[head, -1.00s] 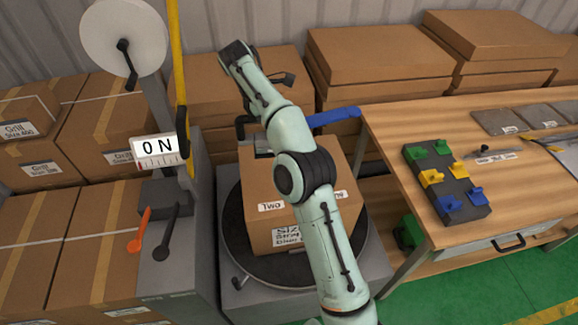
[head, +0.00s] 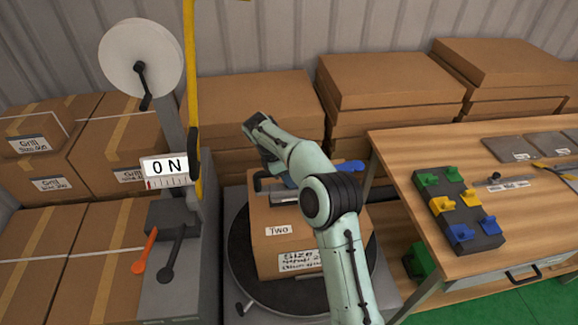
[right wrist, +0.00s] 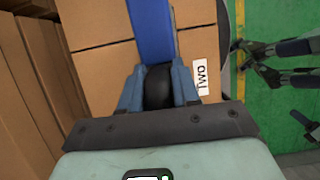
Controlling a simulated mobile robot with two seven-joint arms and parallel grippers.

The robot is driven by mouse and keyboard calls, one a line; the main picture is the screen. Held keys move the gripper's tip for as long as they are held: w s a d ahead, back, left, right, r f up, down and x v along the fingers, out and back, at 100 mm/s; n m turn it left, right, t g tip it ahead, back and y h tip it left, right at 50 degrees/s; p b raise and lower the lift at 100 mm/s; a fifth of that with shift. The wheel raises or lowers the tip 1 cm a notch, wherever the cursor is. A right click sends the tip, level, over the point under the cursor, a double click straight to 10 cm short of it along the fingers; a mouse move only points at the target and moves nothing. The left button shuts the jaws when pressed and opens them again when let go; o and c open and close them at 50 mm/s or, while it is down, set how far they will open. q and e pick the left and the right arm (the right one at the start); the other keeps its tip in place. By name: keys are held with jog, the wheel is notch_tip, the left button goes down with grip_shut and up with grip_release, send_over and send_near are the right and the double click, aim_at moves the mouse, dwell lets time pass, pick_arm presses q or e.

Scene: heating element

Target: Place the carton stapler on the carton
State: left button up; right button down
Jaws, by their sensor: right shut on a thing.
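The carton (head: 300,235) stands on a round dark turntable, with labels on its near side; one label reads "TWO". My right gripper (head: 280,180) is above the carton's top, partly hidden behind my own arm. In the right wrist view, its blue fingers (right wrist: 158,88) are shut on the black handle of the carton stapler. The stapler's blue body (right wrist: 152,30) extends away over the carton top (right wrist: 100,65). In the head view a blue end of the stapler (head: 351,167) shows right of my arm. I cannot tell whether the stapler touches the carton. My left gripper is not in view.
Stacked cartons (head: 240,100) stand behind. A dark block with coloured clips (head: 470,222) lies on the bench. Dark jointed parts (right wrist: 280,60) show over green floor.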

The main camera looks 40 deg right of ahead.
aim_at(289, 190)
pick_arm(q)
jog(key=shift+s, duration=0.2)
pick_arm(e)
jog(key=shift+s+f, duration=0.15)
jog(key=shift+f, duration=0.05)
notch_tip(289, 190, down, 5)
jog(key=shift+r+b, duration=0.1)
jog(key=shift+b, duration=0.35)
jog(key=shift+f, duration=0.35)
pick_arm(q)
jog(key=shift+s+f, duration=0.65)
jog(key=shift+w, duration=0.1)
pick_arm(e)
jog(key=shift+w, duration=0.2)
jog(key=c, duration=1.2)
grip_release()
jog(key=shift+f, duration=0.2)
jog(key=shift+c, duration=0.2)
jog(key=o, duration=0.4)
jog(key=shift+s, duration=0.1)
jog(key=shift+o, duration=0.2)
jog(key=shift+r, duration=0.1)
